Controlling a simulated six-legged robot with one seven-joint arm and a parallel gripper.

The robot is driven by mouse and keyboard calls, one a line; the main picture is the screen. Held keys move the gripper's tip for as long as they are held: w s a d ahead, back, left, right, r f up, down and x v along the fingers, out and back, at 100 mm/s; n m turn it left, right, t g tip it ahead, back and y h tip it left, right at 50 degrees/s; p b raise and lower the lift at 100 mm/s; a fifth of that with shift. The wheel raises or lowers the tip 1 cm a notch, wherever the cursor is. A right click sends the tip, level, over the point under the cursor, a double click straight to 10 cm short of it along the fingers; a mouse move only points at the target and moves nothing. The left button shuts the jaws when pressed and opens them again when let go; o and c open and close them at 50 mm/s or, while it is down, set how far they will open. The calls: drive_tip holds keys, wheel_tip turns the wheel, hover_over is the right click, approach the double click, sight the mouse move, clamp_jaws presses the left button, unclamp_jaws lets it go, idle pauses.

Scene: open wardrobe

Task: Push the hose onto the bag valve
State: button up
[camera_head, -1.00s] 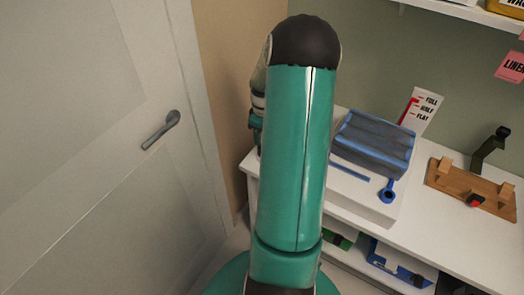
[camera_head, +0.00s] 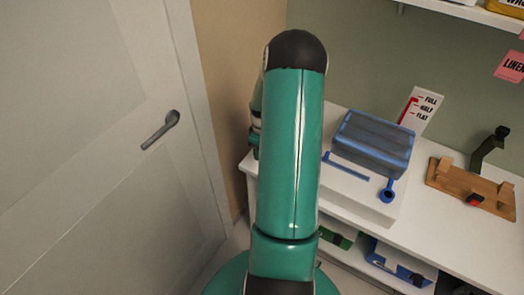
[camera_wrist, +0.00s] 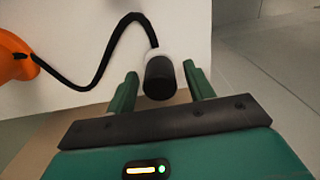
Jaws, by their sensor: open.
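The black hose (camera_wrist: 101,72) runs from an orange part (camera_wrist: 14,57) at the left of the wrist view to a thick black nozzle (camera_wrist: 160,78). My gripper (camera_wrist: 160,71) is open, with one green finger on each side of the nozzle. Gaps show between the nozzle and both fingers. In the head view a blue-grey bag (camera_head: 373,141) lies on the white bench. A blue ring with a dark centre (camera_head: 388,192), which looks like the valve, sits at its front right, apart from the nozzle. My arm hides the gripper and hose in the head view.
A wooden board with a black lever and red knob (camera_head: 468,187) lies right of the bag. A gauge card marked full, half, flat (camera_head: 419,108) stands behind it. A door (camera_head: 105,130) is at left. The lower shelf holds boxes (camera_head: 398,262).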

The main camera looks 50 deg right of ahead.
clamp_jaws()
drive_tip(key=c, duration=0.7)
unclamp_jaws()
drive_tip(key=c, duration=0.4)
drive_tip(key=shift+r, duration=1.35)
drive_tip(key=shift+r, duration=1.9)
